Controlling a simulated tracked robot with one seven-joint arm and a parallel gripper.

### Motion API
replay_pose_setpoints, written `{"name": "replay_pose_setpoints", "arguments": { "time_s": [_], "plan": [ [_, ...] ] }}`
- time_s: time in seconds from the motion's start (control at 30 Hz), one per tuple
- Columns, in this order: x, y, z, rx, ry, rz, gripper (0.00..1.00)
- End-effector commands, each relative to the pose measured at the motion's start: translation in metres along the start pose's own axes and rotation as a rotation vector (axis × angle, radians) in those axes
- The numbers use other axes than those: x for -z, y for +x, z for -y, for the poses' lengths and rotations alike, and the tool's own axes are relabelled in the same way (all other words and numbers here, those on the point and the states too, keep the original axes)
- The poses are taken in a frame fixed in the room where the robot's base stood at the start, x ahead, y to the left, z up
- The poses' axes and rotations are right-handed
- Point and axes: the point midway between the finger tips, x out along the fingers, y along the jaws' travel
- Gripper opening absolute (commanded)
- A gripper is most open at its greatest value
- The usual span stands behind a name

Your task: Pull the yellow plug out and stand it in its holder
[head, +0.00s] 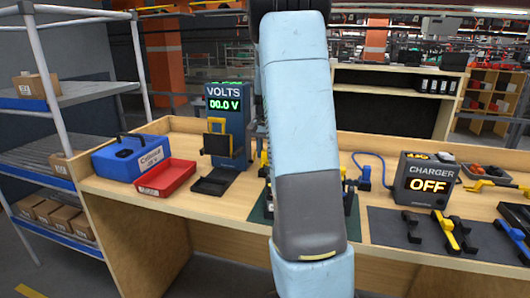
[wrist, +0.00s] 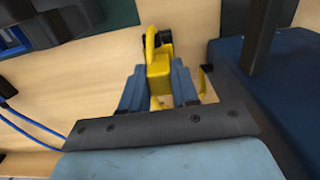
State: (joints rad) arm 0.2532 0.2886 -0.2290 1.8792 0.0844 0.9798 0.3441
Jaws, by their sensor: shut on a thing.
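My gripper (wrist: 160,88) shows in the wrist view with its two blue fingers shut on the yellow plug (wrist: 158,68). A dark part shows at the plug's far end. I cannot tell whether the plug is still seated in anything. In the head view my own arm covers the gripper and most of what is around it. Small yellow and dark parts (head: 264,160) peek out left of the arm; I cannot tell what they are. I cannot make out the plug's holder for certain.
In the head view a blue voltmeter (head: 239,125) reading 00.0 V, a red tray (head: 166,178) and a blue case (head: 130,155) stand left. A charger (head: 426,179) reading OFF stands right, behind a dark mat (head: 385,227) with tools. A blue cable (head: 368,156) runs to the charger.

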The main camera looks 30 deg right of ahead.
Motion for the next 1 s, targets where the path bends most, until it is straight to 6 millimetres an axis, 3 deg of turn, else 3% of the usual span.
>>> {"name": "replay_pose_setpoints", "arguments": {
  "time_s": [0.97,1.0],
  "plan": [
    [0.000,0.020,0.000,0.000,0.000,0.001,0.00],
    [0.000,0.020,0.000,0.000,0.000,0.000,0.32]
  ]
}}
